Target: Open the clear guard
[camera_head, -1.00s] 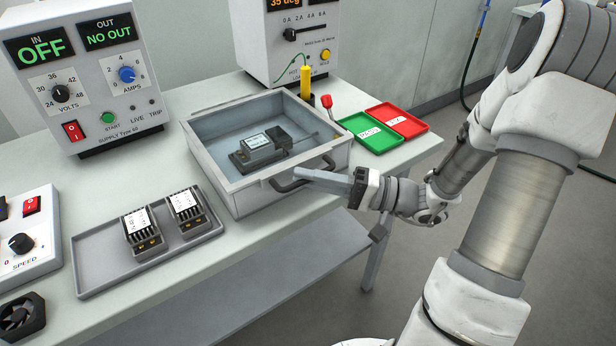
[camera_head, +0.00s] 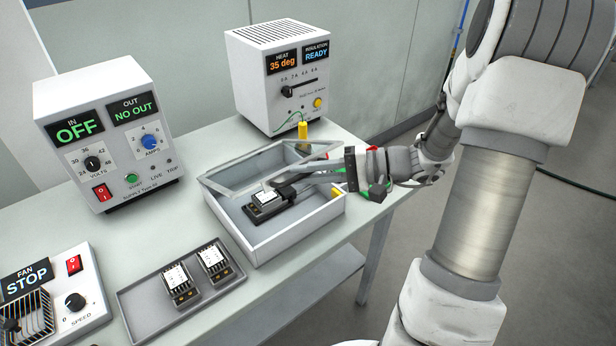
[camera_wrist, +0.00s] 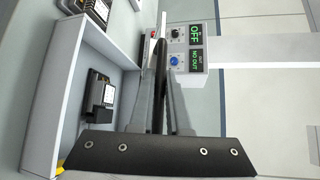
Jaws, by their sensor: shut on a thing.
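The clear guard (camera_head: 243,160) is a grey-framed see-through lid on the white open-topped box (camera_head: 300,226). It is tilted up, its front edge raised above the box's front wall. My gripper (camera_head: 303,179) reaches in from the right and is shut on the guard's dark handle. In the wrist view the black handle (camera_wrist: 161,62) lies between the two fingers of my gripper (camera_wrist: 160,85). A dark module with a white label (camera_head: 266,203) sits inside the box; it also shows in the wrist view (camera_wrist: 101,92).
A grey tray (camera_head: 150,318) with two labelled modules lies left of the box. A supply unit reading OFF (camera_head: 105,165) and a heat tester (camera_head: 285,110) stand behind. A yellow post (camera_head: 303,131) rises behind the box. A fan panel (camera_head: 75,300) is at the left.

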